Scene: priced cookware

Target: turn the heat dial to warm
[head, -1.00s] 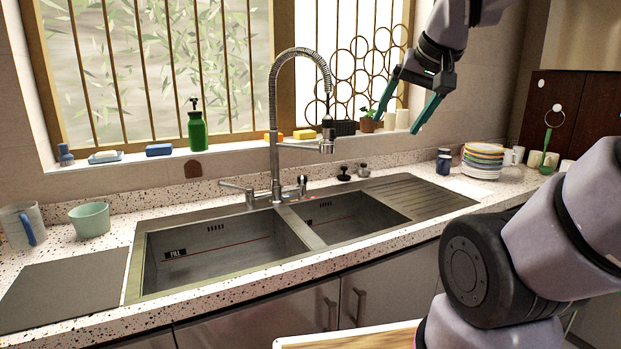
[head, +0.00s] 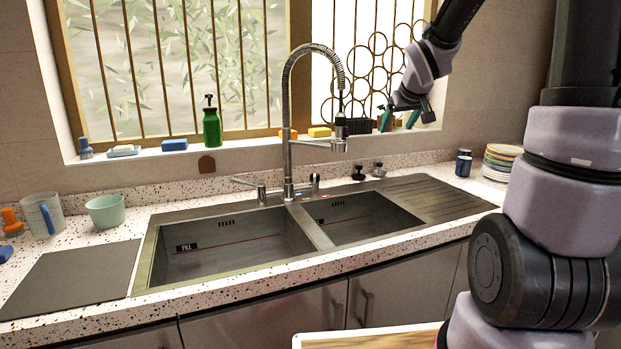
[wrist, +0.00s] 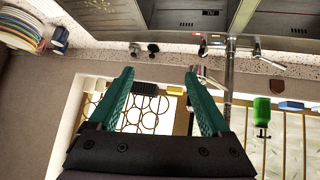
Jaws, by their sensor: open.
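No heat dial can be made out in either view. That view is upside down and shows the window, sill and sink beyond the fingers. Two small dark knob-like fittings (head: 368,172) stand on the counter behind the right basin; their kind is unclear.
A double sink (head: 222,281) with a tall spring faucet (head: 287,120) fills the counter.

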